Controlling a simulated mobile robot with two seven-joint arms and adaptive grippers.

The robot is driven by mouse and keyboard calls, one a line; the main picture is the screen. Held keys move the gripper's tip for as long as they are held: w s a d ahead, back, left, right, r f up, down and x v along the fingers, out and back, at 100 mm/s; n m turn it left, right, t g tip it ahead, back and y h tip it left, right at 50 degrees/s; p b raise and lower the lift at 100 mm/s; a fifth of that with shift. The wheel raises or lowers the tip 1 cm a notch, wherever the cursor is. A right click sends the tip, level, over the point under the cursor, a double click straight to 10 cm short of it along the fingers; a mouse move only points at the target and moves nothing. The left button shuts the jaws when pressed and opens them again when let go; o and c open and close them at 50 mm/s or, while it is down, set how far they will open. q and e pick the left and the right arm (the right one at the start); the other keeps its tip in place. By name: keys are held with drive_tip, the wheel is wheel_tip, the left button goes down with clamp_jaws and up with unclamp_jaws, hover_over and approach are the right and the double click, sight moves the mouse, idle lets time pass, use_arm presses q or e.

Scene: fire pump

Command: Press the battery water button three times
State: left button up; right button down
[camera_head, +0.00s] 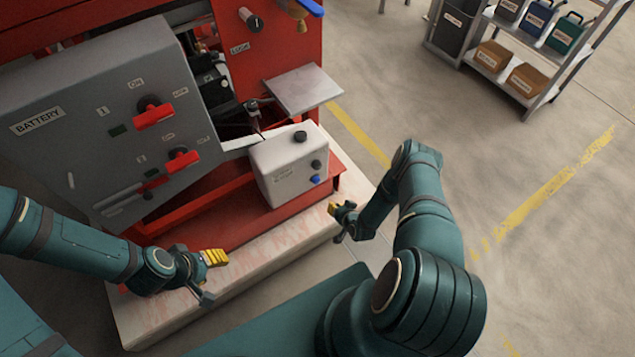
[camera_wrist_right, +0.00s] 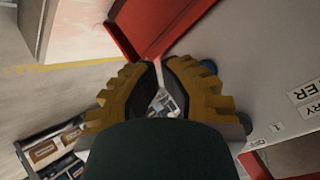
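The white battery water box (camera_head: 277,176) sits on the red frame, with a dark cap on top. Its side carries a dark button (camera_head: 316,164) and, below it, a blue button (camera_head: 315,180). My right gripper (camera_head: 343,208) is to the right of and below the box, apart from it. In the right wrist view its yellow fingers (camera_wrist_right: 159,75) meet almost at the tips, with nothing held.
A grey battery panel (camera_head: 95,125) with red handles stands at the left. A grey metal plate (camera_head: 302,90) sticks out behind the box. A pale plinth (camera_head: 270,237) lies below the red frame. Shelves (camera_head: 490,58) stand far right; the floor between is clear.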

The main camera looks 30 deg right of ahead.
sight(316, 180)
drive_tip(key=shift+s+d+r, duration=0.2)
drive_tip(key=shift+s+d, duration=0.2)
drive_tip(key=w+b, duration=0.1)
drive_tip(key=w, duration=0.7)
drive_tip(key=shift+w+a, duration=0.35)
drive_tip(key=shift+w, duration=0.05)
drive_tip(key=c, duration=1.7)
unclamp_jaws()
clamp_jaws()
